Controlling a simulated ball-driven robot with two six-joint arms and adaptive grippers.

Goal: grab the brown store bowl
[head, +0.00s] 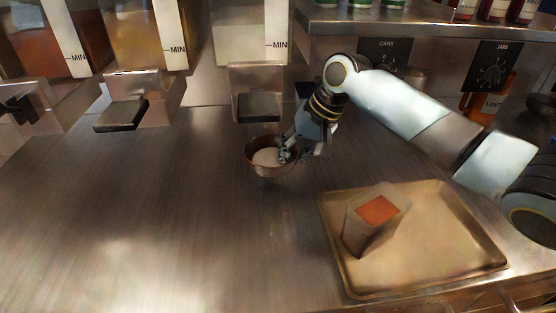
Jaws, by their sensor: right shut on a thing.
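The brown bowl (262,168) is in the middle of the head view, in front of the third dispenser. It has a pale inside or pale contents. My right gripper (287,154) is shut on the right side of its rim. The bowl looks roughly upright. I cannot tell whether it touches the counter or is held just above it. My left gripper is not in view.
A metal tray (450,235) lies at the right front, with a container with an orange-red top (375,222) on it. Dispensers with dark levers (122,116) line the back. A shelf with jars (492,10) is at upper right. The counter's left and front (150,220) are clear.

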